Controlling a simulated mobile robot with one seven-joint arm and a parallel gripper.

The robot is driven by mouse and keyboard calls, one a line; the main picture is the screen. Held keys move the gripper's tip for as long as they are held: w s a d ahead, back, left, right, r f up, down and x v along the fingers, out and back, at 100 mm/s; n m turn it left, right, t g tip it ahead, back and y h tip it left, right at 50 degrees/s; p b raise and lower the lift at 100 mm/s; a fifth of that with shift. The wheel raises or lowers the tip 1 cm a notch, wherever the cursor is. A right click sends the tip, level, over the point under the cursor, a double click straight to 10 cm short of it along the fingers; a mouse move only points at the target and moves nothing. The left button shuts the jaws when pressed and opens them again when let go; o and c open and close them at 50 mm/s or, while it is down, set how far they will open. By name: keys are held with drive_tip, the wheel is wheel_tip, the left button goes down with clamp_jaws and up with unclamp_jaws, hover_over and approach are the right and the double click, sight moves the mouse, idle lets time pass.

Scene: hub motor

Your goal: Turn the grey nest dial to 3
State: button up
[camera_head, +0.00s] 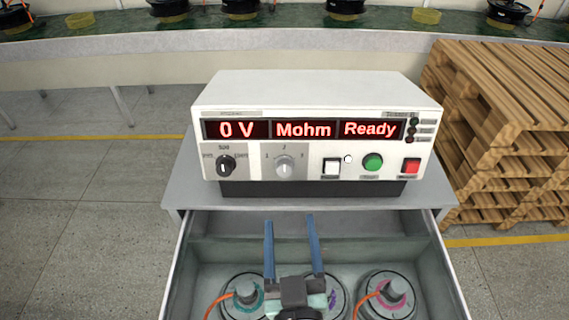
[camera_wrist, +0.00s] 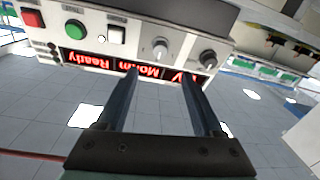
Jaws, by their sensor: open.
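The grey nest dial (camera_head: 285,166) is on the front panel of the white tester (camera_head: 315,90), with the marks 1, 2 and 3 around it. Its pointer seems to be upright, near 2, but it is too small to be sure. My gripper (camera_head: 290,220) is open and empty, in front of and below the dial, over the open drawer. In the wrist view, which is upside down, the grey dial (camera_wrist: 160,47) lies beyond the fingertips of my gripper (camera_wrist: 159,74), roughly between them. The fingers do not touch it.
A black dial (camera_head: 226,166) is left of the grey one. White (camera_head: 331,168), green (camera_head: 373,162) and red (camera_head: 411,167) buttons are to the right. The display reads 0 V, Mohm, Ready. The open drawer (camera_head: 450,270) below holds hub motors. Wooden pallets (camera_head: 500,120) stand at right.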

sight(285, 172)
drive_tip(key=w, duration=0.4)
drive_tip(key=w+p, duration=0.1)
drive_tip(key=w, duration=0.7)
drive_tip(key=shift+a+p, duration=0.35)
drive_tip(key=shift+a, duration=0.05)
clamp_jaws()
